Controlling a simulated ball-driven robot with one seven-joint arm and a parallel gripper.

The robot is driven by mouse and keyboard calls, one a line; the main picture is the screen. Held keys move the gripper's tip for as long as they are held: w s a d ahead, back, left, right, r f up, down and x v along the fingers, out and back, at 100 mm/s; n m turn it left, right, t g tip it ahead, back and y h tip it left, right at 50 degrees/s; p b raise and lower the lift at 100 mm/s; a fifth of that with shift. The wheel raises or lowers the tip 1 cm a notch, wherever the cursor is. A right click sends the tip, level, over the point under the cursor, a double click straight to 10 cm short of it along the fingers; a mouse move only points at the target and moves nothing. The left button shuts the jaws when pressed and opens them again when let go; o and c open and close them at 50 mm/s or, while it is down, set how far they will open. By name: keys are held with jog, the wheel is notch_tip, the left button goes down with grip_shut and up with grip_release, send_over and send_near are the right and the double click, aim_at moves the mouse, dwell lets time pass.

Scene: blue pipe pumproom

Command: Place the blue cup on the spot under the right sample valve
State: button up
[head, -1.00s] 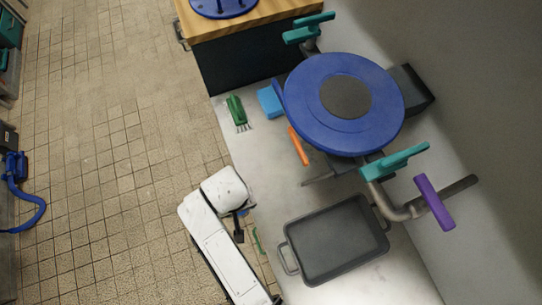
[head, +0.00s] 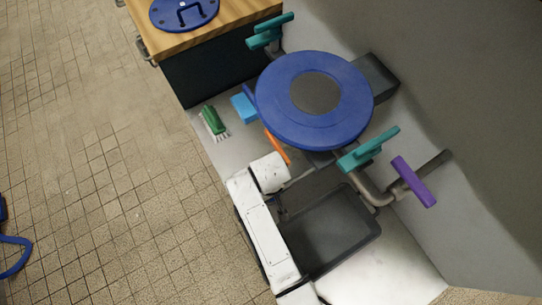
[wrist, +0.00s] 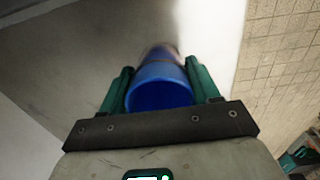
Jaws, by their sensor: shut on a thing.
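In the wrist view the blue cup (wrist: 160,95) sits between the two green fingers of my gripper (wrist: 158,78), which is shut on it. The cup's open mouth faces the wrist camera. In the head view the cup is hidden and the gripper is mostly hidden by my white arm. Two valves with teal handles show: one upper (head: 270,32) and one lower right (head: 368,150), on either side of a large blue disc (head: 268,118). I cannot tell which is the right sample valve. The spot under it is not visible.
A dark grey tray (head: 345,235) lies on the pale bench, partly behind my arm. A purple handle (head: 413,182) sits on a pipe by the wall. A green brush (head: 214,122), a light blue block (head: 243,107) and an orange item (head: 277,146) lie left of the disc.

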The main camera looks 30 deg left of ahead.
jog(key=shift+f, duration=0.2)
jog(key=shift+f, duration=0.15)
jog(key=o, duration=1)
